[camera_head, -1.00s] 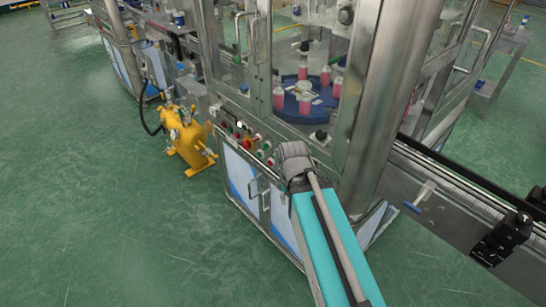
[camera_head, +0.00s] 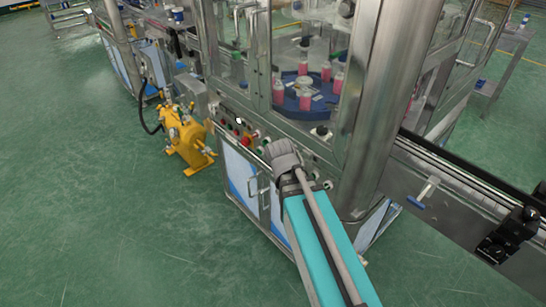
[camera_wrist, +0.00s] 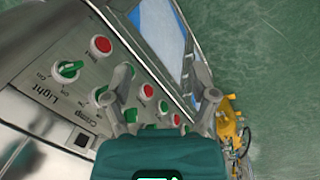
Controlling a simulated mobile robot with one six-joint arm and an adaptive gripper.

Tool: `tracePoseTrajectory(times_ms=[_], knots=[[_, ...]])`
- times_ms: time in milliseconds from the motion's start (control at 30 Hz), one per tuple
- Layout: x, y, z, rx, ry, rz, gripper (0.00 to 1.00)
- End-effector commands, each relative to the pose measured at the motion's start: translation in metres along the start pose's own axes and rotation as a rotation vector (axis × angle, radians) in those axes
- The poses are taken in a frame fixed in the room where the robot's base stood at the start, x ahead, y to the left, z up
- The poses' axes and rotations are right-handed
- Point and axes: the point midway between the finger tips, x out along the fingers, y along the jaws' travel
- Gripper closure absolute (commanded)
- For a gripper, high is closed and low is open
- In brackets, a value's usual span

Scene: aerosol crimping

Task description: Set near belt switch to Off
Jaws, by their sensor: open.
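The control panel (camera_wrist: 130,72) fills the left and middle of the wrist view, with several red buttons and green knobs. One green knob (camera_wrist: 70,68) sits beside the "Light" label, with a red button (camera_wrist: 100,45) near it. Another green knob (camera_wrist: 98,95) is near the "Crimp" label. I cannot read which one is the near belt switch. My gripper (camera_wrist: 166,85) is open and empty, with its two grey fingers apart in front of the panel. In the head view the panel (camera_head: 240,131) is partly covered by my wrist, which hides the fingers.
The glass-walled crimping machine holds a blue turntable (camera_head: 300,106) with pink bottles above the panel. A yellow pump (camera_head: 188,140) stands on the floor at the left. A conveyor (camera_head: 450,185) runs to the right. Green floor (camera_head: 90,200) is clear at the left front.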

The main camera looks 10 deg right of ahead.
Motion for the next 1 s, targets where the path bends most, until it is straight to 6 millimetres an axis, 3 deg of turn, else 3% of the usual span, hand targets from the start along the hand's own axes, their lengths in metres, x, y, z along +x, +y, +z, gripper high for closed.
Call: tracePoseTrajectory(times_ms=[33,100,400,667,1000], knots=[[0.016,-0.003,-0.010,0.000,0.010,0.049,0.26],[0.025,-0.004,-0.020,0.003,0.028,0.124,0.26],[0.050,-0.012,-0.067,0.020,0.150,0.453,0.26],[0.053,-0.035,-0.109,0.032,0.308,0.717,0.26],[0.038,-0.090,-0.154,0.044,0.578,1.020,0.26]])
